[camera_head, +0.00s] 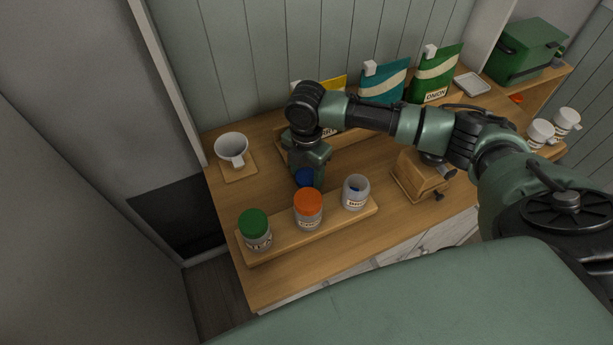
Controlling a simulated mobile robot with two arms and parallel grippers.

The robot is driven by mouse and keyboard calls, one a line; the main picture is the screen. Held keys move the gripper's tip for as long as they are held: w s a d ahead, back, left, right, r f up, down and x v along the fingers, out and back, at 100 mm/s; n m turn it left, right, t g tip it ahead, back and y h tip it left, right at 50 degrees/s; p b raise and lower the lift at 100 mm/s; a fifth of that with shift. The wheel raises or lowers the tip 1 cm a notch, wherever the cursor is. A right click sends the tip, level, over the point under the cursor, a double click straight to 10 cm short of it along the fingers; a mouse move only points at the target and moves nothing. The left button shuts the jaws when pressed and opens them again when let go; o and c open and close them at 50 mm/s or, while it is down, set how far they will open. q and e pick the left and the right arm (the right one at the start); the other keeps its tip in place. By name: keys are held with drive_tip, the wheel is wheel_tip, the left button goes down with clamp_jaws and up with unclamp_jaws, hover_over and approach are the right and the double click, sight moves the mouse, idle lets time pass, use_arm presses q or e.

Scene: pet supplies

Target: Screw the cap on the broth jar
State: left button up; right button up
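The broth jar (355,194) stands upright and uncapped at the right end of a wooden stand (285,239). It is clear, with a white label too small to read surely and something blue inside. My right gripper (306,180) points down behind the stand, left of the open jar. A blue cap (305,176) fills the gap between its fingers, so it looks shut on the cap. Whether the cap is clear of the table is hidden. My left gripper is not in view.
An orange-capped jar (308,211) and a green-capped jar (256,231) share the stand. Pouches, including a teal one (384,84), stand behind my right arm. The table's front left is clear.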

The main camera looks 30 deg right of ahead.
sight(306, 176)
drive_tip(key=c, duration=0.7)
drive_tip(key=shift+c, duration=0.2)
drive_tip(key=shift+r, duration=0.1)
wheel_tip(306, 176, up, 20)
drive_tip(key=b, duration=0.3)
